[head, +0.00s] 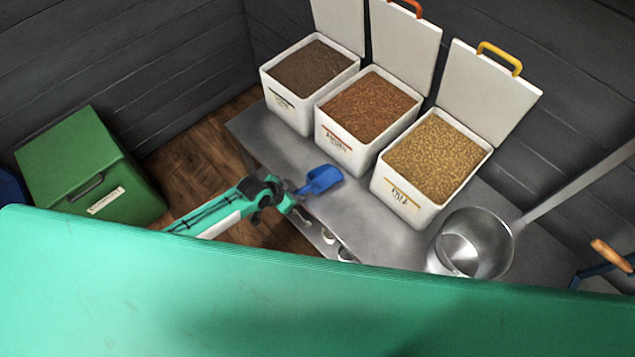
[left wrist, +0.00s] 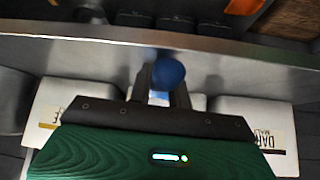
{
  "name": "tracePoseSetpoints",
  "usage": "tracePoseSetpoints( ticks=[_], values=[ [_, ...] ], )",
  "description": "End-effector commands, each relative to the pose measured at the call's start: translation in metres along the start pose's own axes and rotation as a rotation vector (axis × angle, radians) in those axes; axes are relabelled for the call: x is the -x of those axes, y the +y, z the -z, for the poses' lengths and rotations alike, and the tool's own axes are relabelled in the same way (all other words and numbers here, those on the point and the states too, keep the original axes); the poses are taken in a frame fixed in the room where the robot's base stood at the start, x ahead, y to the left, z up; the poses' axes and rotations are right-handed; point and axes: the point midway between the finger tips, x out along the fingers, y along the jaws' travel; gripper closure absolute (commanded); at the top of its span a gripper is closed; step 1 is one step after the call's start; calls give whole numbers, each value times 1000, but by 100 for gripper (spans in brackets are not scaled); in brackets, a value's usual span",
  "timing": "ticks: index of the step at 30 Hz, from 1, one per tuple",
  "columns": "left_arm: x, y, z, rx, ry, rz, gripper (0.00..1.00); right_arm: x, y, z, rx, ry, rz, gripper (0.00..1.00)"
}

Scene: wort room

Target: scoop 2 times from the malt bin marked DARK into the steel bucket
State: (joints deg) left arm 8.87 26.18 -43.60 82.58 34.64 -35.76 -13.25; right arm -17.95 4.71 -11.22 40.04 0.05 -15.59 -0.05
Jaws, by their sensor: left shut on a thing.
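The malt bin with the darkest grain (head: 283,106) stands at the left of three open white bins in the head view. A bin marked DAR, the rest cut off, shows at the right of the left wrist view (left wrist: 262,115). My left gripper (head: 289,197) is shut on a blue scoop (head: 321,179), also between its fingers in the left wrist view (left wrist: 168,72). The scoop is over the bench front, in front of the middle bin, with no grain visible in it. My right gripper is out of view.
The middle bin (head: 340,146) holds reddish grain, and the PALE bin (head: 397,196) pale grain. Their raised lids stand behind, near the dark wall. A steel bench (head: 268,147) carries the bins. A green box (head: 78,165) stands at left on the wooden floor.

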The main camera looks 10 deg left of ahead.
Motion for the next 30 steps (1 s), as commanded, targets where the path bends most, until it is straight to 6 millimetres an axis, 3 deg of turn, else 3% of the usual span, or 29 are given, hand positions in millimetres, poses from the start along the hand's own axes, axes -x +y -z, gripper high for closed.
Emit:
tracePoseSetpoints(
  ticks=[16,26,27,30],
  values=[
    [39,0,30,0,0,0,100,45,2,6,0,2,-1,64],
    [42,0,32,0,1,0,100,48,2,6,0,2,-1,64],
    [42,0,32,0,1,0,85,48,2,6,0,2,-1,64],
    [42,0,32,0,1,0,100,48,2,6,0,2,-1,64]
  ],
)
